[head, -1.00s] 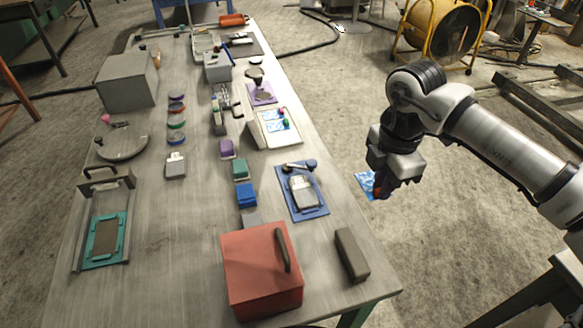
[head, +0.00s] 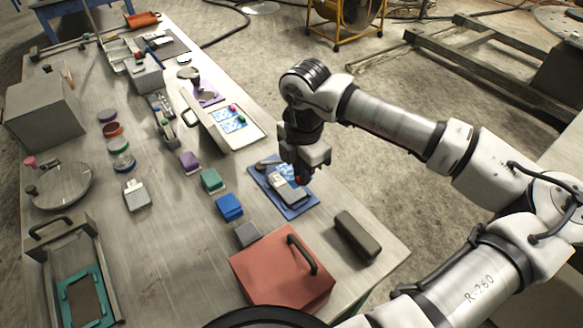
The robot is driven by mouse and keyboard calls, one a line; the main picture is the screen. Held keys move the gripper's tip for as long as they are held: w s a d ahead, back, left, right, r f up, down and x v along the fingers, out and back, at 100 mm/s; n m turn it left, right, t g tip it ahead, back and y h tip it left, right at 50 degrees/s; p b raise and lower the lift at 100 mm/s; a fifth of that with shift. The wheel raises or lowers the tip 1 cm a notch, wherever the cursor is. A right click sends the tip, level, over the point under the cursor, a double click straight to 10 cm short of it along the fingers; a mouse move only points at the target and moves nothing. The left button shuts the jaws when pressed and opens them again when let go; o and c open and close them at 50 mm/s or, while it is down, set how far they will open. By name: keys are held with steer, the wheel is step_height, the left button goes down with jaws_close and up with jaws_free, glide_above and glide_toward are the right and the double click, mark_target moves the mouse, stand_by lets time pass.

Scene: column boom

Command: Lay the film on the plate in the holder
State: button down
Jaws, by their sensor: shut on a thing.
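My gripper (head: 301,179) is shut on a blue-and-white patterned film (head: 283,172). The film shows just left of the fingers and is partly hidden by them. Film and gripper appear over a blue board (head: 301,211) that carries a grey block-like piece (head: 291,194) and a dark lever (head: 266,163). I cannot tell whether the film touches anything there. At the lower left, a teal frame (head: 69,310) surrounds a flat brown-grey plate (head: 86,297) inside a metal holder (head: 58,245) with a dark handle.
A red box (head: 280,270) with a handle and a dark bar (head: 357,234) stand near the table's front edge. Purple, green and blue blocks (head: 229,207) form a row left of the board. A white tray (head: 250,132) with patterned sheets lies beyond.

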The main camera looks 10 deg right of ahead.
steer(key=shift+d+f+b, duration=0.1)
steer(key=shift+f+b, duration=1.4)
steer(key=shift+f, duration=1.65)
steer(key=shift+f+b, duration=0.65)
steer(key=shift+b, duration=0.2)
steer(key=shift+f+b, duration=0.1)
steer(key=shift+b, duration=0.95)
steer(key=c, duration=0.9)
jaws_free()
steer(key=shift+r+p, duration=1.2)
steer(key=shift+r, duration=2.35)
